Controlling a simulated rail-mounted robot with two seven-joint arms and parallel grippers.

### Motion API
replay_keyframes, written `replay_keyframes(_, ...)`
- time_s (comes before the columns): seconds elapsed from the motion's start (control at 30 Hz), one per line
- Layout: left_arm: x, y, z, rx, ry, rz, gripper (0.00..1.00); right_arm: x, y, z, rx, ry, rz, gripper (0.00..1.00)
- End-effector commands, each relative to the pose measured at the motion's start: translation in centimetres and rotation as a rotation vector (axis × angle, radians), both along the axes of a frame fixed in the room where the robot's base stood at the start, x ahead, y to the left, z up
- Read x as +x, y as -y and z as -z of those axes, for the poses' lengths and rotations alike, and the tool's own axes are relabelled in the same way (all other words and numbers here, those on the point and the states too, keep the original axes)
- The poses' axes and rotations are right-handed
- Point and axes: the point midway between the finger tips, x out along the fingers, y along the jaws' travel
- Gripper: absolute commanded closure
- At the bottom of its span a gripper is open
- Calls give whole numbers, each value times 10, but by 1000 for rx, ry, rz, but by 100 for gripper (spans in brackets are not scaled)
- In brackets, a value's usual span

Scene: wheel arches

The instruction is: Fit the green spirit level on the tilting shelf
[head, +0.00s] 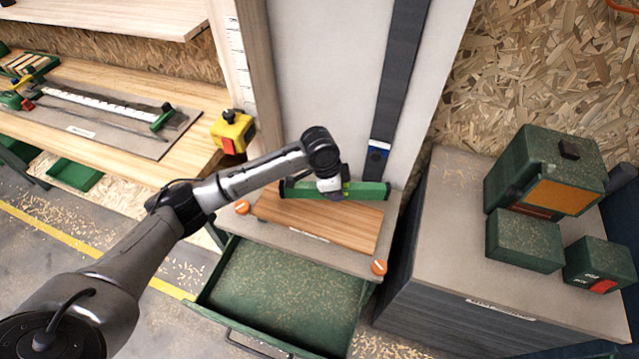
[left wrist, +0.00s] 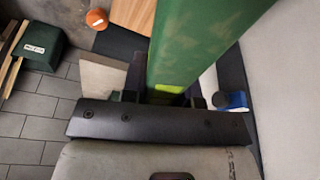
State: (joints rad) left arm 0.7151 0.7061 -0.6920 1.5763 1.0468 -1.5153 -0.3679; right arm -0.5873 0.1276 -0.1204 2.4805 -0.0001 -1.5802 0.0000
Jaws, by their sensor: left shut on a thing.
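The green spirit level (head: 361,190) lies lengthwise along the back edge of the wooden shelf board (head: 325,222) in the head view. My left gripper (head: 332,190) comes down from above and is shut on the level near its middle. I cannot tell whether the level touches the board or hovers above it. In the left wrist view the level (left wrist: 200,45) runs up from between the fingers (left wrist: 168,97) as a broad green bar. Part of the board (left wrist: 135,14) shows beside it. The fingertips are mostly hidden. My right gripper is not in view.
Orange knobs (head: 242,207) (head: 379,266) sit at the shelf's left and front right corners. An open green drawer (head: 285,290) is below. A grey panel with a dark strap (head: 400,70) stands behind. Green boxes (head: 524,241) stand on the right cabinet.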

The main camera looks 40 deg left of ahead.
Motion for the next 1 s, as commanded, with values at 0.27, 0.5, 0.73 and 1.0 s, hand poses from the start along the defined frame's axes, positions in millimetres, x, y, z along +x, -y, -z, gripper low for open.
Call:
replay_keyframes(0.27,0,-40,37,-1,-2,229,100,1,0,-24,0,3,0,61)
replay_keyframes(0.5,-3,-53,53,0,3,311,100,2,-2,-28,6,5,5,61)
replay_keyframes(0.73,-3,-55,61,0,3,320,100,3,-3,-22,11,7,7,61)
replay_keyframes(1.0,-3,-55,77,1,3,319,100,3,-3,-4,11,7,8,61)
